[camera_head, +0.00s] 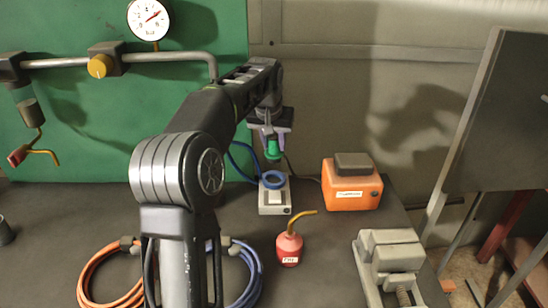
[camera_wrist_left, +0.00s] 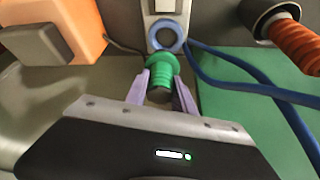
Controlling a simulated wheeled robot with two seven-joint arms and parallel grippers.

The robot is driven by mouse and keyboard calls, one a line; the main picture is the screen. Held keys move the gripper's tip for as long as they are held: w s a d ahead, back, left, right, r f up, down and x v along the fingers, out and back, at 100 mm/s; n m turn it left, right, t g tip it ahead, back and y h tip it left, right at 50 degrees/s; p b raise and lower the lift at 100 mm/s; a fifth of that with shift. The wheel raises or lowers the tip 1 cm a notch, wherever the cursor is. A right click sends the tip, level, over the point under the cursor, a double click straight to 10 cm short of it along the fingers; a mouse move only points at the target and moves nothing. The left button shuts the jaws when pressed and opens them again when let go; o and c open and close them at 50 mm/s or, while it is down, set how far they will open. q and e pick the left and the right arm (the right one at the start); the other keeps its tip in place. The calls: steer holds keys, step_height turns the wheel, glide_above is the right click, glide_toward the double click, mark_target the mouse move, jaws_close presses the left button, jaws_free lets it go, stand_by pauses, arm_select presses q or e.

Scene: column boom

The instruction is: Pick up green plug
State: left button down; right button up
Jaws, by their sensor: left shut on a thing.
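The green plug (camera_head: 273,149) is a small ribbed piece with a wider collar at one end. My left gripper (camera_head: 270,132) is shut on it and holds it above the back of the bench, over a blue ring. In the left wrist view, the green plug (camera_wrist_left: 162,72) sits between the two pale purple fingers of the left gripper (camera_wrist_left: 160,90). The collar points away from the palm. My right gripper is in neither view.
A grey box (camera_head: 274,199) with the blue ring (camera_head: 273,178) on it stands below the plug. An orange box (camera_head: 351,188), a red oil can (camera_head: 289,248) and a grey vise (camera_head: 390,262) stand nearby. Coiled orange (camera_head: 92,284) and blue hoses (camera_head: 251,285) lie in front.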

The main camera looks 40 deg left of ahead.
arm_select(q)
step_height(320, 180, up, 2)
steer(key=shift+r, duration=0.1)
stand_by(0.7)
steer(key=shift+r+p, duration=2.4)
steer(key=shift+p, duration=0.05)
